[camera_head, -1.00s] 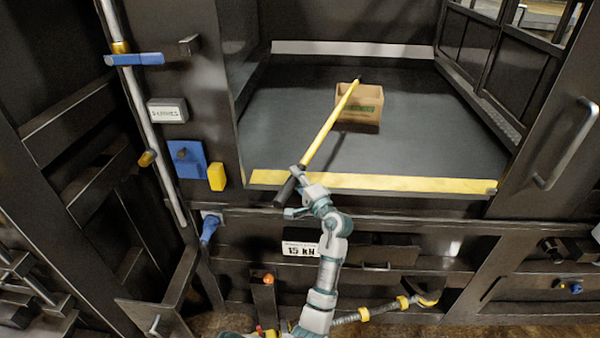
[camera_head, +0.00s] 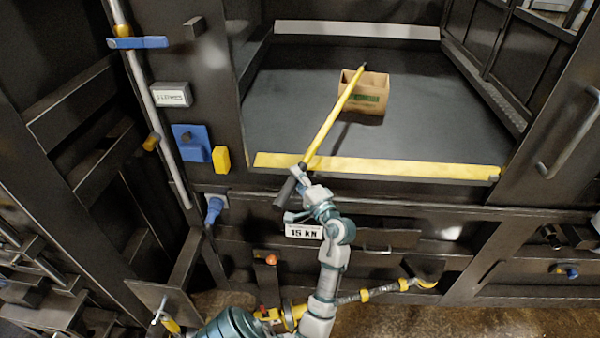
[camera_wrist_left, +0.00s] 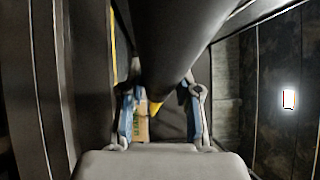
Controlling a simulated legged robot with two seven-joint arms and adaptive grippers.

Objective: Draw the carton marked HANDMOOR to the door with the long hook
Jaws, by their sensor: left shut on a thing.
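The brown carton (camera_head: 372,96) is open-topped and stands upright on the dark floor of the chamber. Its front has a green marking too small to read. The long hook (camera_head: 328,125) is a yellow pole with a dark handle. It slants across the carton's left side, and its dark tip is at the far rim; whether it catches there I cannot tell. My left gripper (camera_head: 302,186) is shut on the hook's handle, just outside the yellow sill. In the left wrist view the dark handle (camera_wrist_left: 178,45) passes between the fingers, with part of the carton (camera_wrist_left: 142,130) beyond. My right gripper is out of view.
The yellow sill (camera_head: 400,168) marks the chamber's front edge. A door handle (camera_head: 570,135) is on the right. A blue switch (camera_head: 190,143) and a yellow block (camera_head: 221,159) are on the left post.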

